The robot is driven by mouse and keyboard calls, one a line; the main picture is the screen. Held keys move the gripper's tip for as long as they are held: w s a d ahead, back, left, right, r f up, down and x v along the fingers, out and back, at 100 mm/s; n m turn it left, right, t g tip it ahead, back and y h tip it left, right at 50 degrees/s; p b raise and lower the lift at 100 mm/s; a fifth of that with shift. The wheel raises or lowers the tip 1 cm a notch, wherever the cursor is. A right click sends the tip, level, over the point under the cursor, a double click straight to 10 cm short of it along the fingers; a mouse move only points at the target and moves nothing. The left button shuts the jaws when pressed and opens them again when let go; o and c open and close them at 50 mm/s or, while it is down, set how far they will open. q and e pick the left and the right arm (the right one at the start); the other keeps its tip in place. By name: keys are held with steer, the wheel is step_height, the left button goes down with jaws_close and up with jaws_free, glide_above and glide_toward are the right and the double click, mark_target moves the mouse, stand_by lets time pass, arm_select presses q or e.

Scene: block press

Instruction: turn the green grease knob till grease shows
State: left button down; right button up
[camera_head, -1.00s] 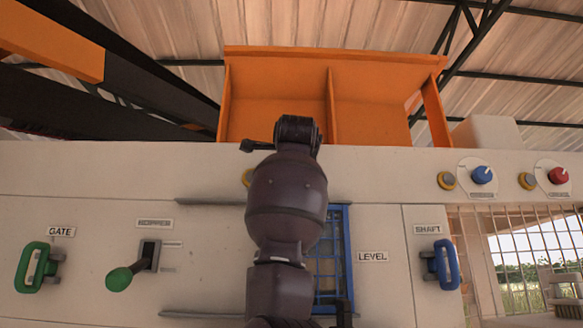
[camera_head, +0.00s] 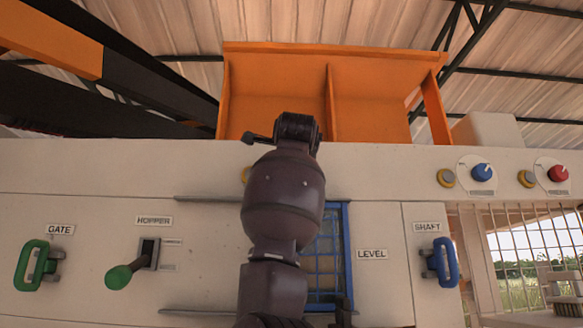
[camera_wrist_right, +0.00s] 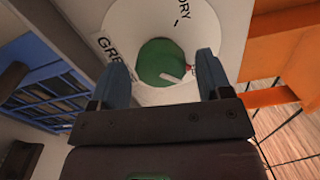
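The green knob (camera_wrist_right: 160,61) shows in the right wrist view, on a round white dial plate (camera_wrist_right: 212,27). It has a white pointer mark at its lower right, with a small red spot beside it. The plate reads "DRY" at the top and part of a word starting "GRE" at the left. My right gripper (camera_wrist_right: 163,66) is open, with one blue-grey finger on each side of the knob. The right finger looks very close to it; I cannot tell if they touch. In the head view my right arm hides the knob. My left gripper is not in view.
In the head view, a green gate handle (camera_head: 32,265) and a green-knobbed hopper lever (camera_head: 120,276) are on the left. A blue grille (camera_head: 326,250) is behind my arm. A blue shaft handle (camera_head: 444,262), a blue knob (camera_head: 481,172) and a red knob (camera_head: 558,173) are right.

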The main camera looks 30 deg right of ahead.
steer(key=shift+s, duration=0.1)
arm_select(q)
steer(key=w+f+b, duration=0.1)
steer(key=b, duration=0.2)
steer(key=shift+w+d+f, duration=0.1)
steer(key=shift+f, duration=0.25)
arm_select(e)
steer(key=v, duration=1)
steer(key=shift+s+a, duration=0.2)
steer(key=shift+s, duration=0.1)
